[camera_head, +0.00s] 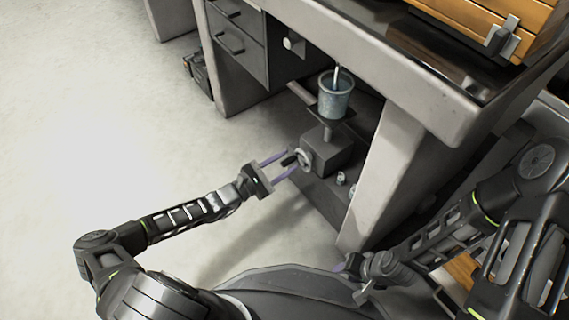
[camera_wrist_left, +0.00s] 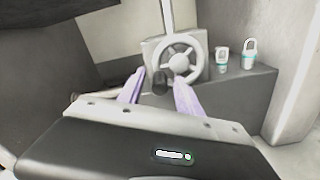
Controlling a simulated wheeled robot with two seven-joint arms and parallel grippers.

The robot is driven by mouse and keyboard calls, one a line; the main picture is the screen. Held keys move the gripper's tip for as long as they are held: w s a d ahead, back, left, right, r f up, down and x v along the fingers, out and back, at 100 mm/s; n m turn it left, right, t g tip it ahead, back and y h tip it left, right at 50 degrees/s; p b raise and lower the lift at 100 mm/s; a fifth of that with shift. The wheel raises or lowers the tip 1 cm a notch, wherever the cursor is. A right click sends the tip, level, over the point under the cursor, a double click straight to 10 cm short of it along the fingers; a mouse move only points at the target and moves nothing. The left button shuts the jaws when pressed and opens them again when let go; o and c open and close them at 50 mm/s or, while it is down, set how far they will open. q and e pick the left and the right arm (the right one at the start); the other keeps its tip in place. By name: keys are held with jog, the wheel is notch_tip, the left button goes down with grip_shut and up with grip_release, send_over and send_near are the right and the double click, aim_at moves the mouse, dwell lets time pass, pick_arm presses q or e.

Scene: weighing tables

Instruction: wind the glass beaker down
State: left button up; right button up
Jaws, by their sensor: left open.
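The blue-tinted glass beaker (camera_head: 334,102) stands upright on a small dark plate (camera_head: 322,119) above a grey lift box (camera_head: 335,158), with a thin rod leaning in it. A handwheel (camera_head: 304,158) with a dark crank knob (camera_head: 289,161) is on the box's side; the wheel (camera_wrist_left: 183,58) and knob (camera_wrist_left: 160,82) also show in the left wrist view. My left gripper (camera_head: 287,162) is open, its purple fingers on either side of the knob, with no clear contact visible. My right gripper (camera_head: 349,274) is low near the table leg, its jaws too small to judge.
The box stands on a low dark ledge under the table (camera_head: 385,75). Two small pale objects (camera_wrist_left: 221,60) (camera_wrist_left: 249,54) sit on the ledge beside the wheel. A thick table leg (camera_head: 382,185) rises to the right. Drawers (camera_head: 238,40) are behind; floor at left is clear.

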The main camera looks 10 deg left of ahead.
pick_arm(q)
jog(key=shift+c, duration=0.5)
grip_shut()
